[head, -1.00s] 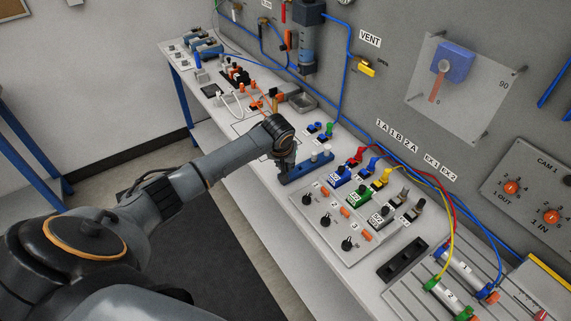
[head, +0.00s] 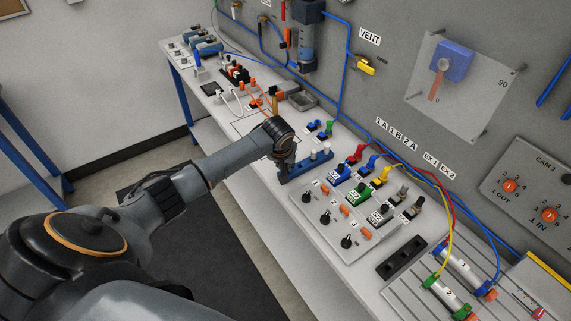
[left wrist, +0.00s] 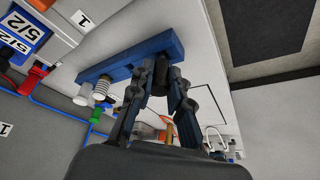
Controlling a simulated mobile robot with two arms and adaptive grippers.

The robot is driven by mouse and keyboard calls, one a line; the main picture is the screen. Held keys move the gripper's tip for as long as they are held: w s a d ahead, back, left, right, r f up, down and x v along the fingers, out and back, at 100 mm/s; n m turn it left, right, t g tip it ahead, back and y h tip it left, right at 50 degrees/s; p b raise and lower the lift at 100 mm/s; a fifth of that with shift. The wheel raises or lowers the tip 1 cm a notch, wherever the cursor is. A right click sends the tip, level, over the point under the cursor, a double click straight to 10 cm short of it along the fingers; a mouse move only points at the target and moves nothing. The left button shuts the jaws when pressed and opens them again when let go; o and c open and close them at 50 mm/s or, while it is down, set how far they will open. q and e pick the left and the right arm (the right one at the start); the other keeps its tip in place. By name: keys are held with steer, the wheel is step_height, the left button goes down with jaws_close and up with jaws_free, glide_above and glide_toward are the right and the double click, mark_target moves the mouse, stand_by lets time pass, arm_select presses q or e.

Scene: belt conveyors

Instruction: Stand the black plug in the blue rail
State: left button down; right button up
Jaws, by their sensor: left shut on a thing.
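My left gripper (head: 285,178) is at the near left end of the rail. In the left wrist view its fingers (left wrist: 172,84) are shut on the dark plug (left wrist: 174,76), which is mostly hidden between them. The plug's far end is against or over the rail's end; I cannot tell whether it is seated.
Small blue and green parts (head: 322,128) stand behind the rail. Blue tubing (head: 347,90) runs along the wall.

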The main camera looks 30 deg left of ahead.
arm_select(q)
steer(key=shift+f, duration=0.55)
stand_by(0.5)
steer(key=c, duration=0.8)
jaws_free()
steer(key=shift+r, duration=0.15)
step_height(320, 180, up, 5)
steer(key=p, duration=0.5)
steer(key=shift+p, duration=0.4)
steer(key=shift+r, duration=0.9)
